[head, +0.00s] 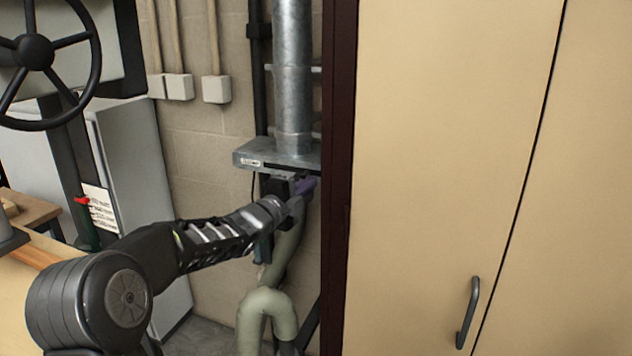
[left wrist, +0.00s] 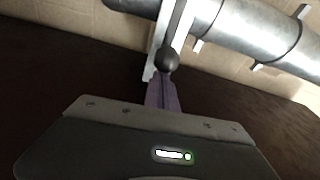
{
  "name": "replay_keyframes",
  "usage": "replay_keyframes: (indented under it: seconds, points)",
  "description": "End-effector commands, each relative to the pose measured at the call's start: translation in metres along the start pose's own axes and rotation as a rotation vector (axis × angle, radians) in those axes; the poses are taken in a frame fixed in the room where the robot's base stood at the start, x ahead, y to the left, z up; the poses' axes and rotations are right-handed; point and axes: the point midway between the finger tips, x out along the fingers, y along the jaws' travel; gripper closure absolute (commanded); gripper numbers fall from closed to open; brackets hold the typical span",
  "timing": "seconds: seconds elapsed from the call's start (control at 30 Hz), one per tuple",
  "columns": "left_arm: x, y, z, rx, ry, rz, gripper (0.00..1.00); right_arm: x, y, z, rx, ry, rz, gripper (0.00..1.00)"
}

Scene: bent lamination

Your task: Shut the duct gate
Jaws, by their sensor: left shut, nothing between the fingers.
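The duct gate (head: 275,155) is a flat grey metal housing with a small label, set across the round galvanised duct (head: 293,70). My left gripper (head: 305,186) is just below the housing, beside the dark cabinet edge. In the left wrist view its purple fingers (left wrist: 162,96) are closed together and empty. A dark ball knob (left wrist: 167,60) on a grey rod (left wrist: 177,22) shows right at the fingertips; whether they touch it I cannot tell. The knob does not show clearly in the head view. My right gripper is not in view.
A tall beige cabinet (head: 450,130) with a dark side edge stands close to the right of the gripper. A pale flexible hose (head: 267,300) hangs below the duct. A handwheel (head: 35,52) and a grey cabinet (head: 133,165) are at the left.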

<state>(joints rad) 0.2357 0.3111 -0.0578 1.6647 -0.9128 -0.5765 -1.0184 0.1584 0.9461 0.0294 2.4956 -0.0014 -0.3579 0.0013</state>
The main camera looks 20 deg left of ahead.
Motion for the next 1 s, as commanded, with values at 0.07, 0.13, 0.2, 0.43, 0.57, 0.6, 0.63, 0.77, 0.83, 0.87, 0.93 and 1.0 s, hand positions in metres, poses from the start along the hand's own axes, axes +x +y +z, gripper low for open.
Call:
replay_keyframes:
  seconds: [0.07,0.13,0.2,0.43,0.57,0.6,0.63,0.77,0.83,0.87,0.93,1.0]
  points:
    - [-0.001,0.000,0.002,0.000,0.001,0.001,1.00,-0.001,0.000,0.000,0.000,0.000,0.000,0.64]
    - [-0.001,0.001,0.003,-0.001,0.001,0.000,1.00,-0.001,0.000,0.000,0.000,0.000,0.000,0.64]
    - [-0.001,0.001,0.003,-0.001,0.001,0.000,1.00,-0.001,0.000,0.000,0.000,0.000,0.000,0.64]
    - [-0.002,0.000,0.005,0.000,0.000,0.000,1.00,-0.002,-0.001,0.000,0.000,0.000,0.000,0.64]
    - [-0.004,-0.003,0.023,0.001,-0.004,-0.002,1.00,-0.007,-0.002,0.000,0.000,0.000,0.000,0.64]
    - [-0.006,-0.004,0.032,0.002,-0.006,-0.001,1.00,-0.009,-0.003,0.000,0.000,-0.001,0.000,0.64]
    - [-0.007,-0.005,0.039,0.002,-0.006,-0.001,1.00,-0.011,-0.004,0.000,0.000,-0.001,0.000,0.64]
    - [-0.014,-0.008,0.074,0.002,-0.007,0.000,1.00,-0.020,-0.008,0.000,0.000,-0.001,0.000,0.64]
    - [-0.017,-0.009,0.091,0.001,-0.006,0.000,1.00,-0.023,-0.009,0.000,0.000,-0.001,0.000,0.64]
    - [-0.018,-0.009,0.096,0.002,-0.004,0.000,1.00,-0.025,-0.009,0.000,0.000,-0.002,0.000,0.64]
    - [-0.020,-0.009,0.108,0.001,-0.004,0.001,1.00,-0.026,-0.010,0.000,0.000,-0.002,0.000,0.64]
    - [-0.021,-0.008,0.113,0.000,-0.001,0.000,1.00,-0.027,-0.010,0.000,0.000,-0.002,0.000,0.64]
